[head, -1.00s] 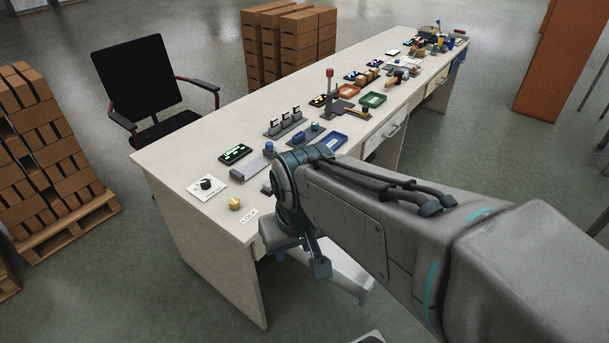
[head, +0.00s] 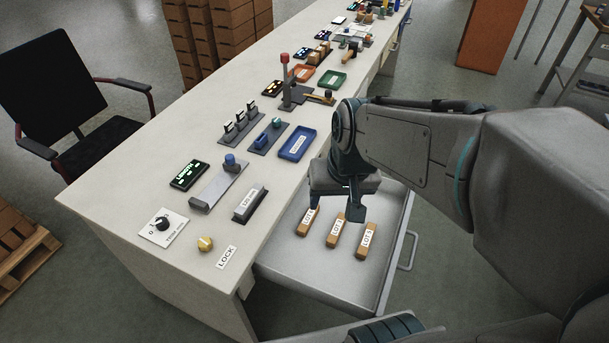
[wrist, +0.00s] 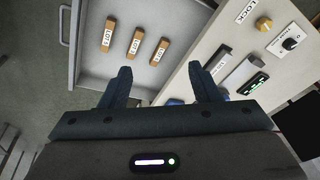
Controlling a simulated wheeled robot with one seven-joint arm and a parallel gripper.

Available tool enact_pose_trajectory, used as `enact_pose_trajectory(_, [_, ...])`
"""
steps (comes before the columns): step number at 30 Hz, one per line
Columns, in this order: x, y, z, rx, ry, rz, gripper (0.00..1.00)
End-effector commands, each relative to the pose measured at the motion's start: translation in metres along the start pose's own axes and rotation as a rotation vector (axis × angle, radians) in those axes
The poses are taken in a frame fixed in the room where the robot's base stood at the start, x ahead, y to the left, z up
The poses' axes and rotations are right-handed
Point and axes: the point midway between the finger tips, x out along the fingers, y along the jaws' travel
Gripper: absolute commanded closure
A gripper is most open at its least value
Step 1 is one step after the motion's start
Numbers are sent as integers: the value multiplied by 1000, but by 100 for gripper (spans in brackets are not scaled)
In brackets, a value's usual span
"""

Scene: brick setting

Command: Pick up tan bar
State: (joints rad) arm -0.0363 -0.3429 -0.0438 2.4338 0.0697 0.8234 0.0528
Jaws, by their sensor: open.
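Three tan bars with white "LOT" labels lie apart in the open drawer (head: 310,275). In the head view they are a left bar (head: 306,222), a middle bar (head: 336,231) and a right bar (head: 366,242). The wrist view shows the same row, with bars at the left (wrist: 107,36), middle (wrist: 135,43) and right (wrist: 160,52). My gripper (wrist: 162,82) is open and empty, its two fingers spread. It hangs above the drawer's back part, near the bars, touching none. In the head view my gripper (head: 350,205) partly covers the area behind the bars.
The drawer's handle (head: 408,250) is at its front. On the desk (head: 150,200) stand a blue tray (head: 297,143), a knob panel (head: 163,228), a yellow knob (head: 205,243), a slider (head: 219,186) and a red-topped lever (head: 285,80). A chair (head: 70,100) is beyond the desk.

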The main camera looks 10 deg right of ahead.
Motion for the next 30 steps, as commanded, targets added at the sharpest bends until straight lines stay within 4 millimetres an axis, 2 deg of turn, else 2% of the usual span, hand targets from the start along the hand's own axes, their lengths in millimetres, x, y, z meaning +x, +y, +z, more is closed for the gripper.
enact_pose_trajectory(3, [28,-5,-32,95,-29,-35,43])
enact_pose_trajectory(8, [70,-7,-72,232,-51,-60,43])
enact_pose_trajectory(15, [150,-1,-121,429,-68,-44,43])
enact_pose_trajectory(21, [218,11,-147,565,-63,4,43])
enact_pose_trajectory(24, [243,18,-154,611,-55,27,43])
enact_pose_trajectory(30, [269,25,-159,655,-45,52,43])
